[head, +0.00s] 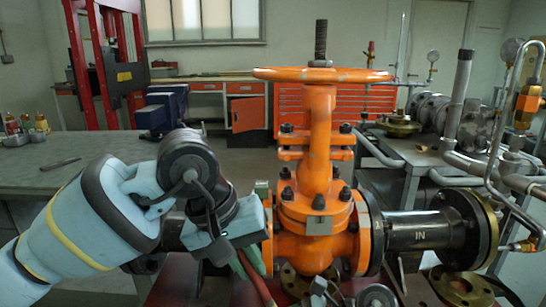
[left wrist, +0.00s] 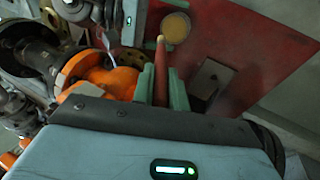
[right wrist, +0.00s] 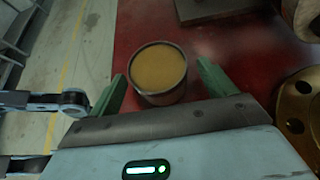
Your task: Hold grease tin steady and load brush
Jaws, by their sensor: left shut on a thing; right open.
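The grease tin (right wrist: 160,98) is a small round tin filled with amber grease, upright on a red surface in the right wrist view. My right gripper (right wrist: 160,88) is open, with one green finger on each side of the tin. The tin also shows at the top of the left wrist view (left wrist: 176,27). My left gripper (left wrist: 160,88) is shut on the brush (left wrist: 161,65), a red handle with a pale end pointing toward the tin. Whether that end touches the tin I cannot tell. In the head view the brush handle (head: 263,288) hangs below my left gripper (head: 248,263); the tin is hidden.
A large orange gate valve (head: 318,200) with a handwheel stands in the middle, joined to a black pipe (head: 420,230) marked IN. A dark flat plate (left wrist: 208,82) lies near the tin. A brass flange ring (right wrist: 300,105) is at the right. A grey bench (head: 75,165) stands at left.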

